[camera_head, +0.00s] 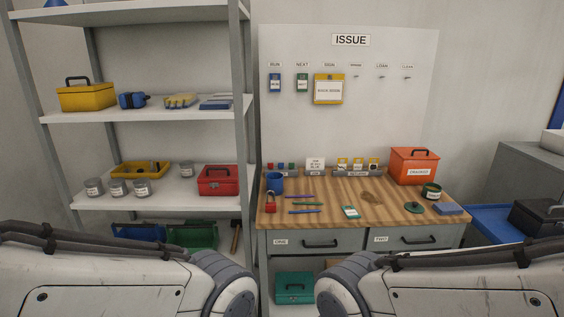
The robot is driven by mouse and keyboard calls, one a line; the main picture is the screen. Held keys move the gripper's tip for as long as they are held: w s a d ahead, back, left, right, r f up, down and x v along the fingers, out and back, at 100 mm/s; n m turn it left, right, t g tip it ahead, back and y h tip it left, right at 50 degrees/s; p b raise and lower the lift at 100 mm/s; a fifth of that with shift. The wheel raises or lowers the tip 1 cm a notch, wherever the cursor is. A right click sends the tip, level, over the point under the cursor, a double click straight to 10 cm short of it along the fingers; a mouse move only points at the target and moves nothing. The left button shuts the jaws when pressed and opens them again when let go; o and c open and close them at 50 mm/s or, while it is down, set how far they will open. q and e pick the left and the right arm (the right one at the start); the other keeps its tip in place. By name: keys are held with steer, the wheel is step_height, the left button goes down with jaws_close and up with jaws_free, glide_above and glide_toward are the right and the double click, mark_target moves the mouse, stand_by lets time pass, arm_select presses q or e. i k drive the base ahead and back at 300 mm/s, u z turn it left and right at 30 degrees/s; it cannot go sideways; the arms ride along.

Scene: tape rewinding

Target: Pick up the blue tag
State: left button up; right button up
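A blue tag (275,84) with a pale label hangs under the word RUN on the white ISSUE board (410,110). A dark green tag (302,84) hangs to its right, and a larger yellow tag (328,89) hangs beyond that. Small red, green and blue pieces stand in a low rack (280,172) at the back of the bench; they are too small to tell what they are. My two arms show low at the left and right, below the board. Neither gripper is in view.
The wooden bench (330,218) below the board holds a blue cup (275,182), a red padlock (270,203), pens, a green-and-white tag (350,212), an orange box (413,166) and a dark tin (431,191). A loaded shelf unit (242,150) stands to the left.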

mark_target(275, 85)
steer(key=u, duration=0.05)
steer(key=i, duration=0.9)
steer(key=z, duration=0.85)
steer(key=i, duration=1.4)
steer(key=u, duration=0.4)
